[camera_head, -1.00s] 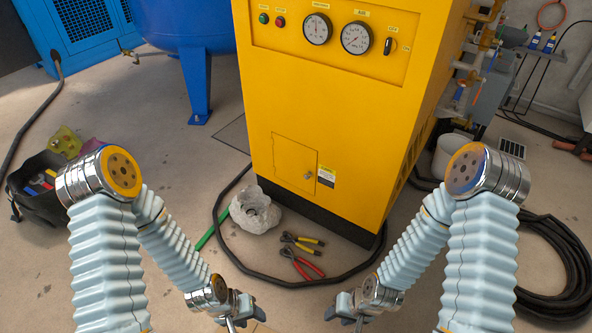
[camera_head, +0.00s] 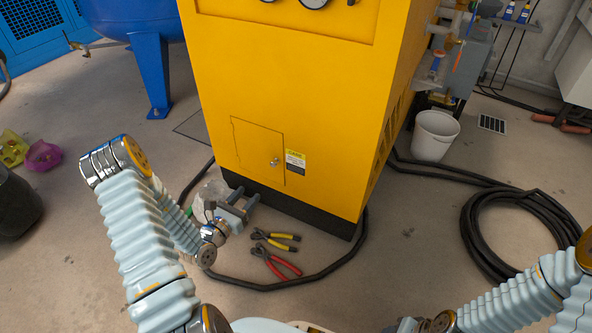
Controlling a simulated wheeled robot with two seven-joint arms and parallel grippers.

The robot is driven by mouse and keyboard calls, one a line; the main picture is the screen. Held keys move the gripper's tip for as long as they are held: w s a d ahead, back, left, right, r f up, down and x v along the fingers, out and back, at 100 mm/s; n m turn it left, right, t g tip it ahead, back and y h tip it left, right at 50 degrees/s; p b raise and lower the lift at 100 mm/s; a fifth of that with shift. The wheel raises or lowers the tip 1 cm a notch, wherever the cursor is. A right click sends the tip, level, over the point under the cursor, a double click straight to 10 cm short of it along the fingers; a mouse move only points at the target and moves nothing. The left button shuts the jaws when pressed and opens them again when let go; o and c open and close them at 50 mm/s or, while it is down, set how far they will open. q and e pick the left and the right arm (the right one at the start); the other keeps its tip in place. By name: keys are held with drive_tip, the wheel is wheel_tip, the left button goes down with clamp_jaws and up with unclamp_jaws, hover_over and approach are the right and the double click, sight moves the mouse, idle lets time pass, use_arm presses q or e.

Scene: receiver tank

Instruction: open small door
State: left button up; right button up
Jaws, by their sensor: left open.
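The small door (camera_head: 256,150) is a yellow panel low on the front of the yellow cabinet (camera_head: 300,85). It looks shut, lying flush in its outline, with a round silver knob (camera_head: 274,161) near its right edge. My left gripper (camera_head: 243,197) is open and empty, below and left of the knob, in front of the cabinet's dark base in the picture. It looks apart from the door. My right gripper (camera_head: 405,326) barely shows at the bottom edge, far from the door; its jaws are mostly cut off.
Yellow-handled pliers (camera_head: 278,238) and red-handled pliers (camera_head: 275,264) lie on the floor before the cabinet. A crumpled whitish bag (camera_head: 207,193) sits behind my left gripper. A black hose (camera_head: 330,270) curves around the cabinet front. A white bucket (camera_head: 435,135) stands at right.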

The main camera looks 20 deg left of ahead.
sight(273, 166)
use_arm(q)
drive_tip(key=w, duration=0.4)
drive_tip(key=w+b, duration=0.1)
drive_tip(key=w, duration=0.4)
drive_tip(key=w+d, duration=0.1)
drive_tip(key=w, duration=0.3)
drive_tip(key=shift+w, duration=0.3)
clamp_jaws()
